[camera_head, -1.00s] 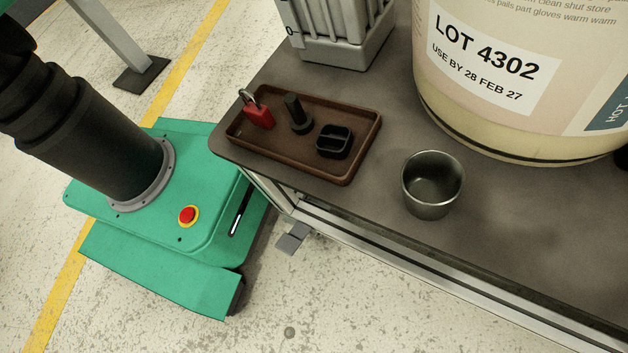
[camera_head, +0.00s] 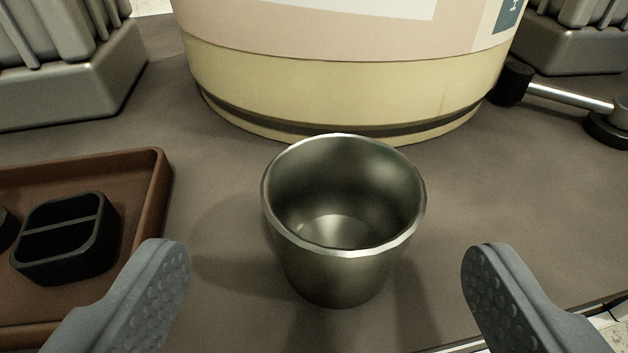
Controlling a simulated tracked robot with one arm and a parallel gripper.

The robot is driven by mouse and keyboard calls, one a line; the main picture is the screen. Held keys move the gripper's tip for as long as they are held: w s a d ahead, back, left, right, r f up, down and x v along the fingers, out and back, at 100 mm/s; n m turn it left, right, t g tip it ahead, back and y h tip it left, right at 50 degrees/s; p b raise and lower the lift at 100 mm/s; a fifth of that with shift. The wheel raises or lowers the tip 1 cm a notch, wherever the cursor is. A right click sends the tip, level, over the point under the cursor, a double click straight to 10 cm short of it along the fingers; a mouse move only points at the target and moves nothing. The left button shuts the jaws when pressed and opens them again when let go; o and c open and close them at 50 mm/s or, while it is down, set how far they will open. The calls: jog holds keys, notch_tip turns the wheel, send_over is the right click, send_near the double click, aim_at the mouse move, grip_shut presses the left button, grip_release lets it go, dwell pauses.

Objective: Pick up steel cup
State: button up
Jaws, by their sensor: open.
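The steel cup (camera_head: 345,265) stands upright on the brown-grey bench top (camera_head: 230,215), in the middle of the view. It is empty, with its mouth facing up. My gripper (camera_head: 325,270) is open, with one grey padded finger to the left of the cup and one to the right. Both fingertips are nearer to the camera than the cup's far rim, and clear gaps show between each finger and the cup. Neither finger touches it.
A large cream drum (camera_head: 350,85) stands close behind the cup. A brown tray (camera_head: 158,190) with a black divided holder (camera_head: 68,238) lies at left. Grey ribbed bases (camera_head: 75,75) stand at back left and back right. A metal rod with black ends (camera_head: 565,95) lies at right.

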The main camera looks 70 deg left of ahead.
aim_at(334, 177)
jog(key=shift+w+b+x, duration=0.1)
jog(key=shift+b+x, duration=0.5)
jog(key=shift+x, duration=1.35)
jog(key=shift+w+b+x, duration=0.15)
jog(key=shift+b+x, duration=0.4)
jog(key=shift+x, duration=1.35)
jog(key=shift+d+f, duration=0.1)
jog(key=shift+f, duration=0.05)
jog(key=shift+c, duration=0.4)
jog(key=c, duration=1)
